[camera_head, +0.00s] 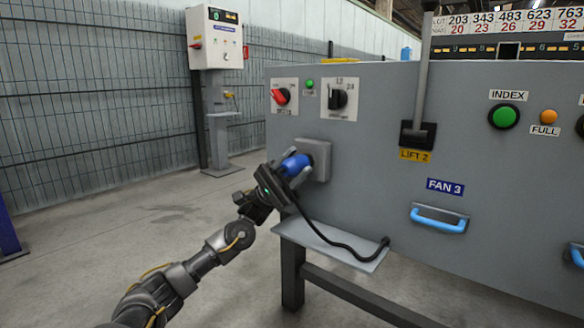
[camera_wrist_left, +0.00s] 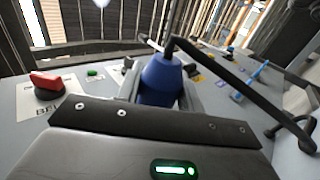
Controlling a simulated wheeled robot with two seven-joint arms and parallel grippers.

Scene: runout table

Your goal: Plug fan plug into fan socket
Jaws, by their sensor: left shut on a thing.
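The blue fan plug (camera_head: 295,164) is held by my left gripper (camera_head: 284,170), which is shut on it. The plug's front end is at the grey fan socket (camera_head: 318,158) on the left part of the panel. Whether it is touching or seated in the socket cannot be told. In the left wrist view the blue plug (camera_wrist_left: 160,80) stands between the fingers, with the socket largely hidden behind it. A black cable (camera_head: 330,236) runs from the plug down to a small grey shelf (camera_head: 335,246). My right gripper is not in view.
The grey panel (camera_head: 385,130) carries a red switch (camera_head: 281,97), a black rotary knob (camera_head: 338,99), a lever marked LIFT 2 (camera_head: 417,135) and a blue handle (camera_head: 438,219) under the FAN 3 label. A fence (camera_head: 95,100) and control post stand behind left. Floor to the left is clear.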

